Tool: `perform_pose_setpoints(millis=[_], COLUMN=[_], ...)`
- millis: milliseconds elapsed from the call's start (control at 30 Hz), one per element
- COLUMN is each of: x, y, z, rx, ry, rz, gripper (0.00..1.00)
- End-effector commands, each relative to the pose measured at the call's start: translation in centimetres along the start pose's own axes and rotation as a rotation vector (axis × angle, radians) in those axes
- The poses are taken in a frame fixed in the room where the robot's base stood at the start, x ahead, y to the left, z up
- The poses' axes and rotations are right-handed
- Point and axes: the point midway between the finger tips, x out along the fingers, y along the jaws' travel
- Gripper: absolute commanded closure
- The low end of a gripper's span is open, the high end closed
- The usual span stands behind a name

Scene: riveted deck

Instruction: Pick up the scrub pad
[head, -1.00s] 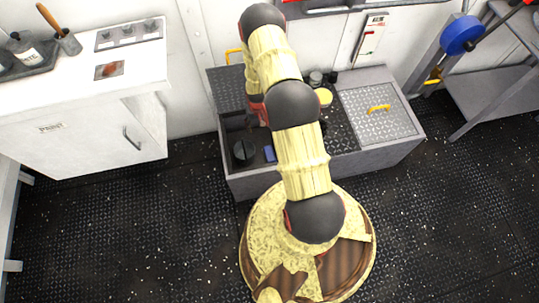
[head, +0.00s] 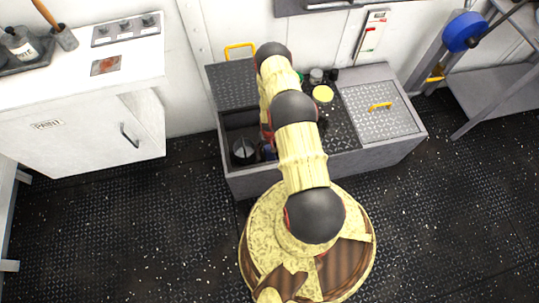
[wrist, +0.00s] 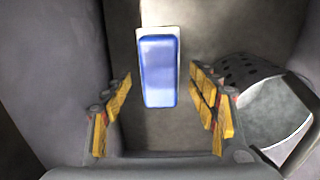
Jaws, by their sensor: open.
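The scrub pad, a blue block with a pale border (wrist: 159,72), lies flat on the floor of an open bin. In the head view only a sliver of blue shows beside my arm. My gripper (wrist: 163,106) is open, with yellow-padded fingers to the left and right of the pad's near end. Nothing is between the fingertips except bare floor and the pad's near part. The pad appears to lie beyond the fingertips, and I cannot tell the height gap. In the head view my arm hides the gripper.
The open bin (head: 229,120) in the grey chest has tall walls close to my gripper. A perforated metal container with a handle (wrist: 280,105) stands close right of the fingers. A closed lid with a yellow handle (head: 380,106) and a yellow-topped jar (head: 323,94) are right.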

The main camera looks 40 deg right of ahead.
Motion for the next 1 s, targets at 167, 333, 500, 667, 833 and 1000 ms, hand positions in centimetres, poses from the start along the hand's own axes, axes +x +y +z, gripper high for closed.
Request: perform_pose_setpoints(millis=[167,333,500,667,833,1000], x=[2.6,2.6,2.5,2.5,2.6,2.6], y=[0.0,0.1,0.1,0.1,0.1,0.1], z=[0.1,0.0,0.1,0.1,0.1,0.1], rx=[0.000,0.000,0.000,0.000,0.000,0.000], ry=[-0.001,0.000,0.000,0.000,0.000,0.000], rz=[0.001,0.001,0.001,0.001,0.001,0.001], gripper=[0.41,0.41,0.47,0.56,0.65,0.75])
